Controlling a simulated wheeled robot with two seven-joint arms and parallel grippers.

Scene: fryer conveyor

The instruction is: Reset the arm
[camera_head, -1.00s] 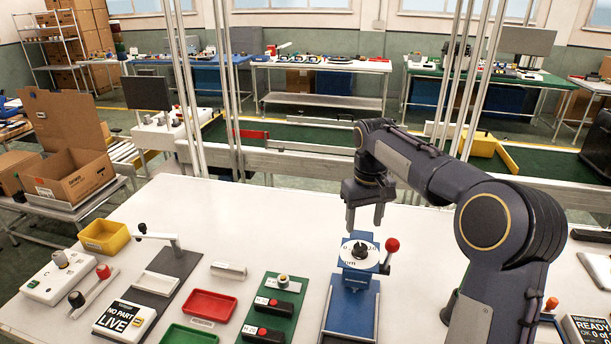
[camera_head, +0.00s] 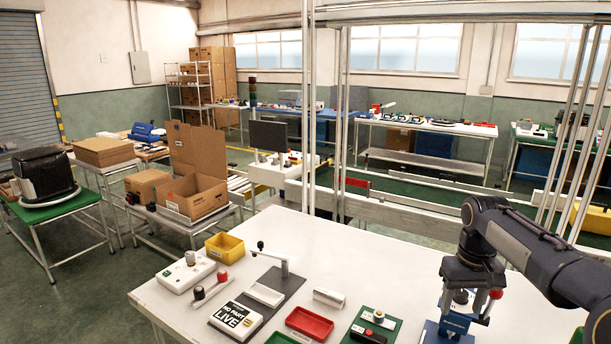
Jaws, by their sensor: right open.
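My right arm comes in from the right edge. My right gripper (camera_head: 472,284) points down over the blue fixture (camera_head: 448,322) with the red-knobbed lever (camera_head: 495,295) at the table's right side. Its fingers are apart, and the gripper partly hides the top of the fixture. I cannot tell whether the fingers touch it. My left gripper is not in view.
The white table (camera_head: 375,250) is bare toward its back. A yellow bin (camera_head: 224,247), a sign reading NO PART LIVE (camera_head: 237,319), a red tray (camera_head: 310,323) and a green board (camera_head: 372,328) stand along its front. An open cardboard box (camera_head: 193,198) stands behind left.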

